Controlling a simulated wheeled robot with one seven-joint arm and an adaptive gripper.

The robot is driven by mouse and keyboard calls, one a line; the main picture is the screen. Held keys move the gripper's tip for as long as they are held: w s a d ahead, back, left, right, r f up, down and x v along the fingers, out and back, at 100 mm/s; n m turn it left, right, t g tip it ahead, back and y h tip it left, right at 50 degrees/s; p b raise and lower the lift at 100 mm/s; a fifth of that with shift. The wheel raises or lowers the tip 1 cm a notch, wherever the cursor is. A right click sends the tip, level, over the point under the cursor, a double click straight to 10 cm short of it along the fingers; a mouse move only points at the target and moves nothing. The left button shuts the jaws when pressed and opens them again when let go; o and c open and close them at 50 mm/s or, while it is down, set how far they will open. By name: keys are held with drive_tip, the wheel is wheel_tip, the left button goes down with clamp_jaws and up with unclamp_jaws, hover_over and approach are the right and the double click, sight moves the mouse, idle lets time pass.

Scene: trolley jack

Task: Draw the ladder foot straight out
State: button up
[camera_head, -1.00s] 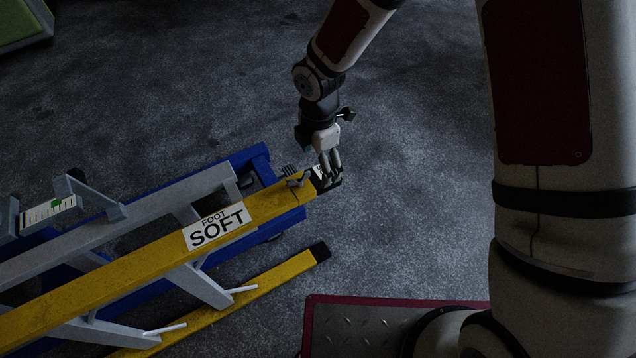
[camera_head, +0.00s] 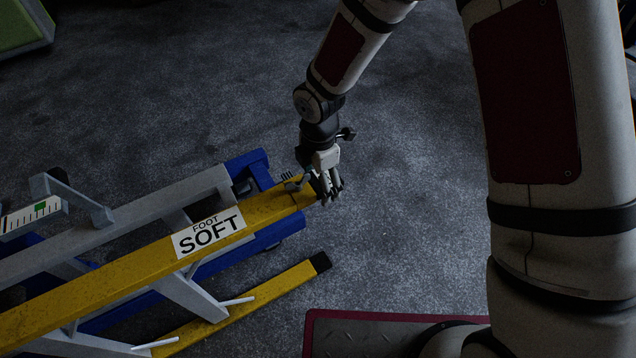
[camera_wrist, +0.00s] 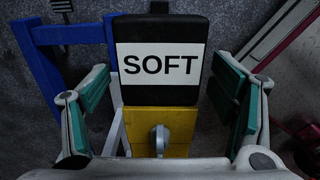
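The ladder foot (camera_wrist: 162,88) is a black block with a white SOFT label, at the end of the yellow rail (camera_wrist: 175,120) in the wrist view. My gripper (camera_wrist: 162,72) is open, with one teal-padded finger on each side of the foot. A grey knob or lever (camera_wrist: 159,140) stands on the yellow rail. In the head view my gripper (camera_head: 329,188) covers the end of the upper yellow rail (camera_head: 120,270), which bears a FOOT SOFT label (camera_head: 208,234). The foot is mostly hidden there.
A lower yellow rail (camera_head: 245,305) with a black end lies nearer. Blue (camera_head: 250,165) and grey frame parts lie behind and under the rail. A red-edged metal plate (camera_head: 370,335) is at the bottom. A green box (camera_head: 20,25) is far left. Carpet right of the rail end is clear.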

drive_tip(key=c, duration=1)
drive_tip(key=shift+w+d+p, duration=0.3)
drive_tip(key=shift+w+d, duration=0.3)
drive_tip(key=shift+d, duration=0.3)
drive_tip(key=shift+w+d+p, duration=0.3)
drive_tip(key=shift+w+d, duration=0.35)
drive_tip(key=shift+d, duration=0.2)
drive_tip(key=shift+w+d+p, duration=0.3)
drive_tip(key=shift+w+d, duration=0.3)
drive_tip(key=shift+d, duration=0.3)
drive_tip(key=shift+c, duration=0.3)
drive_tip(key=shift+w+d+r+p, duration=0.4)
drive_tip(key=shift+d+r+p, duration=0.1)
drive_tip(key=shift+d+p, duration=0.15)
drive_tip(key=shift+w+d+r+p, duration=0.4)
drive_tip(key=shift+d+r+p, duration=0.1)
drive_tip(key=shift+d+p, duration=0.1)
